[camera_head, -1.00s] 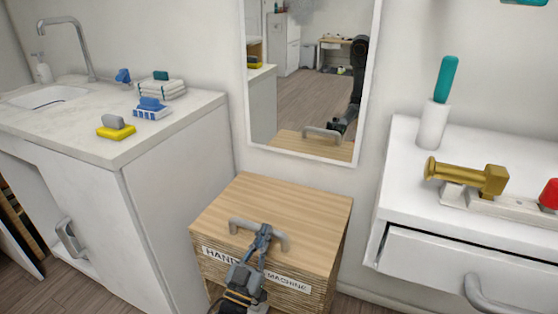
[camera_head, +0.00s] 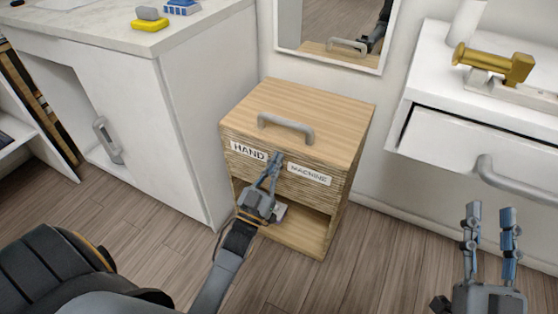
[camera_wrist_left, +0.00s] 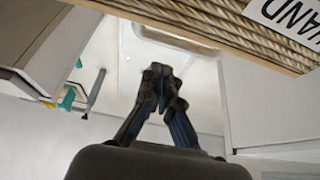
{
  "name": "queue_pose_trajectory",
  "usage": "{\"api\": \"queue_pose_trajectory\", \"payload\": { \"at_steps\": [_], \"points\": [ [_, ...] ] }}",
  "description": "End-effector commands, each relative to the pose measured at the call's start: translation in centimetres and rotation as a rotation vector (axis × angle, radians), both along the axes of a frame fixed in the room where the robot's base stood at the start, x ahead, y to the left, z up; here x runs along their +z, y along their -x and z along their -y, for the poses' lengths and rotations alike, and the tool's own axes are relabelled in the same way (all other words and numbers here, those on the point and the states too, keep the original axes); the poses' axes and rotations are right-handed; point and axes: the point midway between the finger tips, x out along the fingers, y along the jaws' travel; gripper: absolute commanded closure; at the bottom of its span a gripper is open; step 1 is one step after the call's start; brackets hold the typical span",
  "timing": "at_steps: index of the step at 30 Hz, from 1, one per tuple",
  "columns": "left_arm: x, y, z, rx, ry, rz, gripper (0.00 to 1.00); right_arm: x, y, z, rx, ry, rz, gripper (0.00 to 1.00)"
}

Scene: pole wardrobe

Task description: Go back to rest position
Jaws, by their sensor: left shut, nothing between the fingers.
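My left gripper (camera_head: 274,166) is shut and empty, in front of the wooden box (camera_head: 300,100) labelled "HAND MACHINE". In the head view its fingertips overlap the box's front face between the two labels; whether they touch it I cannot tell. The left wrist view shows the shut fingers (camera_wrist_left: 160,75) below the box's ribbed front (camera_wrist_left: 220,25). My right gripper (camera_head: 490,215) is open and empty at the lower right, its two fingers apart, in front of the white drawer unit.
The box has a grey handle (camera_head: 286,127) on top and an open lower compartment. A white cabinet (camera_head: 185,120) stands at the left. A white drawer unit (camera_head: 470,140) with a brass object (camera_head: 495,62) stands at the right. Wooden floor (camera_head: 390,260) is clear in front.

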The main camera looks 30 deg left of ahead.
Motion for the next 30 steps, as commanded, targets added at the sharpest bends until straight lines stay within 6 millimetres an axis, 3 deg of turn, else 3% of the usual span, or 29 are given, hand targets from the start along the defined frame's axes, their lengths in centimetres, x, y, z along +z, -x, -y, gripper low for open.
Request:
{"api": "queue_pose_trajectory", "payload": {
  "at_steps": [8,11,18,30],
  "points": [
    [0.7,0.1,0.4,-0.007,-0.004,0.006,1.0,0.2,0.1,0.0,0.0,-0.004,0.011,0.65],
    [3.2,0.7,2.0,-0.031,-0.016,0.015,1.0,0.2,0.1,0.0,0.0,-0.004,0.011,0.65],
    [10.2,3.7,7.7,-0.132,-0.023,0.022,1.0,0.2,0.1,0.0,0.0,-0.003,0.011,0.65],
    [16.9,8.9,13.6,-0.274,-0.003,0.011,1.0,0.2,0.1,0.0,0.0,-0.003,0.011,0.65]
  ]
}}
